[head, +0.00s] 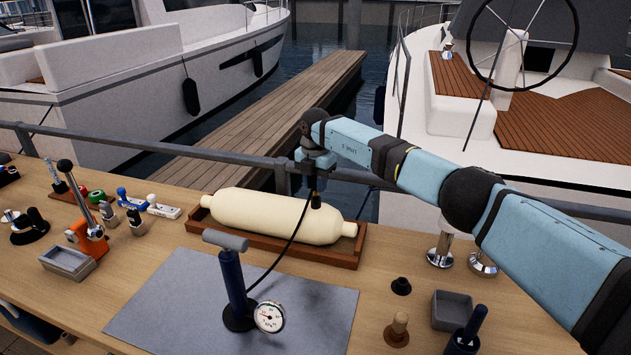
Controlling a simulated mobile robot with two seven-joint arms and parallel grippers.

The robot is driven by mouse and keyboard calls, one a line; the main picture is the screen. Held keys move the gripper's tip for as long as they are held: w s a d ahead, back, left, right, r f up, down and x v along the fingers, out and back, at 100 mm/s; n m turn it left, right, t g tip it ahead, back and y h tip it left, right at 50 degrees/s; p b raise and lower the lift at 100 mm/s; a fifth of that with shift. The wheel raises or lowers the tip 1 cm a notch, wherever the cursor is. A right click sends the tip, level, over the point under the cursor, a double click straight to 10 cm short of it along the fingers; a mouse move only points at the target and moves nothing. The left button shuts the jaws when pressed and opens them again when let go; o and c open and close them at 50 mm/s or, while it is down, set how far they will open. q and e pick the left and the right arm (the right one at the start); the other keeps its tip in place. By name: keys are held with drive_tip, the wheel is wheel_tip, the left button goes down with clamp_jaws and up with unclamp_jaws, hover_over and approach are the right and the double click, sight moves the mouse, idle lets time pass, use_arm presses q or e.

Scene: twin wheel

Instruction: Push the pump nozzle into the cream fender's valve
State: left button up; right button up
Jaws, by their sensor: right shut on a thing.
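The cream fender (262,217) lies on its side in a brown wooden tray (300,254) at the middle of the bench. My right gripper (314,186) points down above the right half of the fender and is shut on the pump nozzle (316,201), a small black piece at the hose end. The nozzle's tip appears at or just above the fender's top; I cannot tell if it touches. The fender's valve cannot be made out. The blue hand pump (233,285) stands on the grey mat with its black hose (285,247) running up to the nozzle. My left gripper is out of view.
A round gauge (269,316) sits by the pump base. The grey mat (180,295) is otherwise clear. Cleats, an orange-handled tool (90,236) and a grey tray (68,263) are at left. Chrome fittings (441,249) and a grey box (452,309) are at right. A rail (225,155) runs behind.

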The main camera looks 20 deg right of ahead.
drive_tip(key=shift+f+b, duration=0.45)
drive_tip(key=shift+f, duration=0.65)
drive_tip(key=o, duration=1)
wheel_tip(320, 180, up, 14)
drive_tip(key=shift+f+b, duration=0.1)
drive_tip(key=shift+b, duration=0.3)
